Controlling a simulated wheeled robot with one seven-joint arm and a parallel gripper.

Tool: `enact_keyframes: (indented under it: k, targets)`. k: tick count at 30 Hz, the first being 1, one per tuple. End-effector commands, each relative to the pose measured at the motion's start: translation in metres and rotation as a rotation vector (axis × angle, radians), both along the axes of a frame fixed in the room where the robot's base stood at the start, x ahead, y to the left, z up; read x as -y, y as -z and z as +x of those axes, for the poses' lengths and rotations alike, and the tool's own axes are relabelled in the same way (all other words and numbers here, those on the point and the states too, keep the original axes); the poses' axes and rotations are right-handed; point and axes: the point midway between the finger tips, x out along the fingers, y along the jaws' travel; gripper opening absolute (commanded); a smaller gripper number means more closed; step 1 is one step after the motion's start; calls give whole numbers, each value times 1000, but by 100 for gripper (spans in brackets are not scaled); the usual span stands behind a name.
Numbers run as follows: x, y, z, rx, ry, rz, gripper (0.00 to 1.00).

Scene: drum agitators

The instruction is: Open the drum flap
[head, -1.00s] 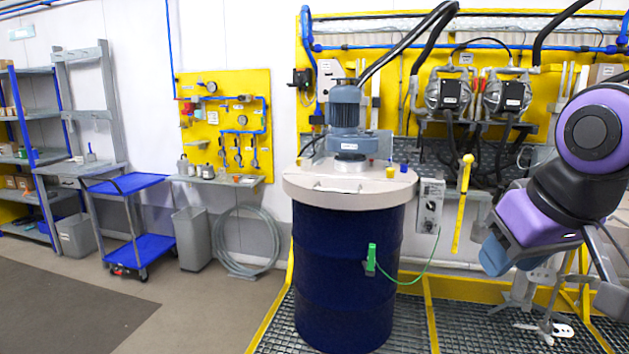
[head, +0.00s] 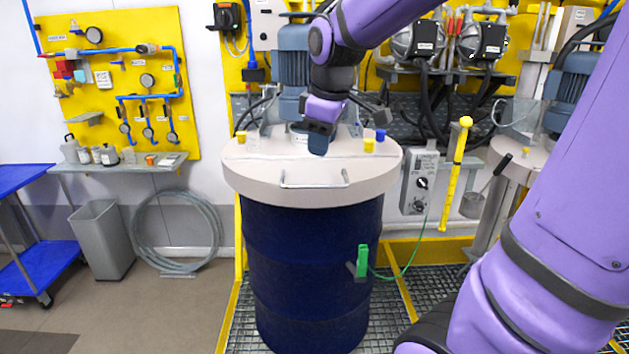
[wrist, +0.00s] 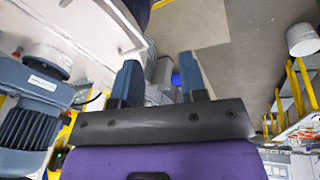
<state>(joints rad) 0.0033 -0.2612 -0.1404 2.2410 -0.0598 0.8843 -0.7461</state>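The dark blue drum (head: 315,260) stands upright with a pale round lid (head: 250,170) on top. A metal bar handle (head: 314,185) sits at the lid's front, on what looks like the flap, which lies flat and closed. My gripper (head: 318,146) hangs above the lid, behind the handle and in front of the motor, not touching the handle. In the wrist view my gripper's two fingers (wrist: 160,78) stand apart with nothing between them. The pale lid (wrist: 85,30) shows at the upper left there, with part of the handle.
The blue-grey agitator motor (head: 292,60) rises behind my gripper on the lid. Yellow and blue caps (head: 369,146) sit on the lid. A green clamp (head: 362,262) with a cable grips the drum's side. A grey control box (head: 419,182) is at the right.

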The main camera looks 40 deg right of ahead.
Motion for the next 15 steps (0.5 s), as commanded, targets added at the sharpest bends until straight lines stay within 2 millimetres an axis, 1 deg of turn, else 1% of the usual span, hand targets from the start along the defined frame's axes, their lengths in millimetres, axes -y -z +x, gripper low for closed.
enact_keyframes:
  k: [1,3,6,10,15]
  targets:
    - [8,7,16,-26,-47,-22,39]
    - [18,15,34,-53,-117,-52,39]
    - [31,25,56,-88,-203,-86,39]
    - [42,35,73,-119,-280,-117,39]
    - [48,43,82,-136,-323,-133,39]
